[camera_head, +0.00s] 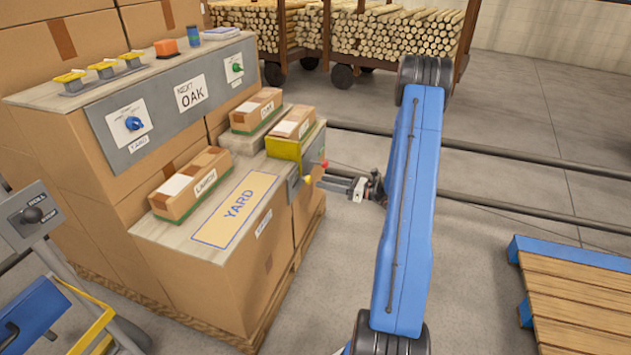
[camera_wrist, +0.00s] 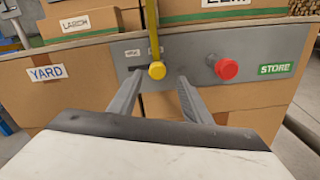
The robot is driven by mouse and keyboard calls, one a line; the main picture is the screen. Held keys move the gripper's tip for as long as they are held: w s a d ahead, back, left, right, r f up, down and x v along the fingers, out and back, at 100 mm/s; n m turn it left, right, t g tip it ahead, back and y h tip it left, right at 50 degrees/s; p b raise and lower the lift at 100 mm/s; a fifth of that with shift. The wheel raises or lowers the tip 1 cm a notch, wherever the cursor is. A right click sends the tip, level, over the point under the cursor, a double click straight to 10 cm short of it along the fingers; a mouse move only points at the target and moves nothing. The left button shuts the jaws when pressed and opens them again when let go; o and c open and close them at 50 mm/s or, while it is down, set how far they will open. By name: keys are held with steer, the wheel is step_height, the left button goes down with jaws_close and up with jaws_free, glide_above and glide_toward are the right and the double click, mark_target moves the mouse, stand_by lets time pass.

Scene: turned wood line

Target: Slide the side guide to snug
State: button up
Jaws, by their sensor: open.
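The side guide appears to be the thin yellow upright plate (camera_wrist: 153,28) with a round yellow knob (camera_wrist: 157,70) on the grey front panel (camera_wrist: 195,55). In the head view its yellow plate (camera_head: 284,148) stands beside a small carton, and the knob (camera_head: 307,180) shows at the panel. My gripper (camera_wrist: 161,80) is open, with one finger on each side of the yellow knob; I cannot tell whether either touches it. In the head view my gripper (camera_head: 325,183) reaches the panel from the right. Small labels above the knob are too blurred to read.
A red button (camera_wrist: 227,68) sits right of the knob, near a green STORE label (camera_wrist: 275,68). Cartons, including a LARCH carton (camera_head: 192,184), lie on the worktop by the YARD sign (camera_head: 236,208). A wooden pallet (camera_head: 575,290) lies at right; grey floor between is clear.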

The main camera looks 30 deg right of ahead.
steer(key=v, duration=1)
steer(key=shift+d, duration=0.1)
steer(key=s+a+r+n+g, duration=0.3)
steer(key=a+r+n+g, duration=0.15)
steer(key=a, duration=0.45)
steer(key=s+a+r+n+g, duration=0.35)
steer(key=a+r+n, duration=0.25)
steer(key=a, duration=0.3)
steer(key=s+a+r+n+g, duration=0.2)
steer(key=a+r+n+g, duration=0.25)
steer(key=a, duration=0.55)
steer(key=s+a+r+n+t+h, duration=0.1)
steer(key=s+r+n+h, duration=0.3)
steer(key=s+n, duration=0.4)
steer(key=s+a+r+n+t+h, duration=0.2)
steer(key=s+a+r+n+h, duration=0.2)
steer(key=s, duration=0.9)
steer(key=shift+a+r+n+h, duration=0.2)
steer(key=shift+r+n+h, duration=0.55)
steer(key=shift+n+h, duration=1.1)
